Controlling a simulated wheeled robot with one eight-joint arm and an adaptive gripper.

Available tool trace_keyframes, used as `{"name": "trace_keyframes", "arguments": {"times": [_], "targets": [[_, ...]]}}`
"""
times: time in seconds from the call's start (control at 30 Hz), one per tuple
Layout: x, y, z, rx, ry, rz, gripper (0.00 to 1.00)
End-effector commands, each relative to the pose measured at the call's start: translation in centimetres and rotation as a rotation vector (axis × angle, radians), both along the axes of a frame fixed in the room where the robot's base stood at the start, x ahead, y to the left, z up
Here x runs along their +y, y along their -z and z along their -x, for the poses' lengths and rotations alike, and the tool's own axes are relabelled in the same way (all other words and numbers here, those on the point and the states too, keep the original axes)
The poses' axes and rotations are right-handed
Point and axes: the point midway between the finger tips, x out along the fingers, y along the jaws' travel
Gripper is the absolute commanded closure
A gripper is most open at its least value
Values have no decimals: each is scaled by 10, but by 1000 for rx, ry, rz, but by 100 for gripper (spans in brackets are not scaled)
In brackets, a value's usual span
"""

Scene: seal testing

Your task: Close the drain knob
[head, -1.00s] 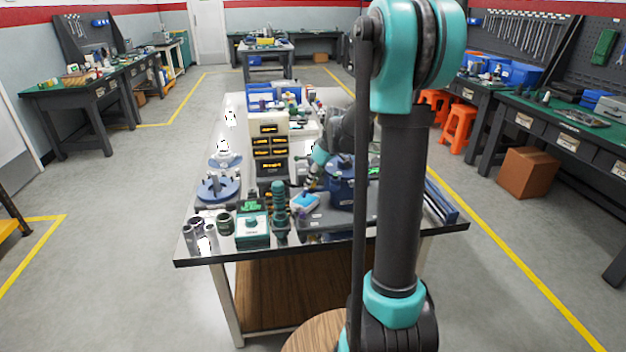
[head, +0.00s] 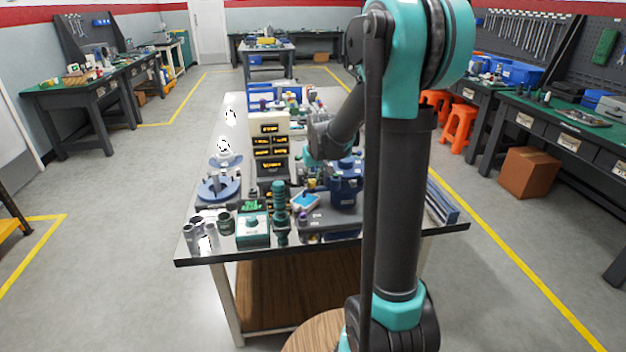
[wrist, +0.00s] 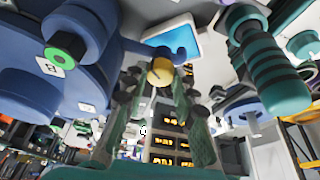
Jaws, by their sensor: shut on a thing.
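A small knob with a yellow round end (wrist: 160,72) and a blue body behind it shows in the upper middle of the wrist view; I take it to be the drain knob. My gripper (wrist: 159,84) has its two dark green fingers on either side of the knob, closed on it. The blue test vessel (head: 345,182) stands on the table near its front right, and its large blue body (wrist: 90,85) fills the left of the wrist view. In the head view the knob and fingertips are too small and covered to make out.
A green ridged handle (wrist: 270,65) stands close on the right in the wrist view. A light-blue screen (head: 306,201) lies beside the vessel. A black display tower (head: 271,150), a green-topped box (head: 252,232) and metal cylinders (head: 203,232) crowd the table to the left.

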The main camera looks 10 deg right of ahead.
Motion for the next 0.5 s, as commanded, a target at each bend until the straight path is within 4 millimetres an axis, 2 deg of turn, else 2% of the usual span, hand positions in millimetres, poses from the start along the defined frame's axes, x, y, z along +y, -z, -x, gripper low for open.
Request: {"name": "trace_keyframes", "arguments": {"times": [0.5], "targets": [[4,0,-1,1,486,1,100]]}}
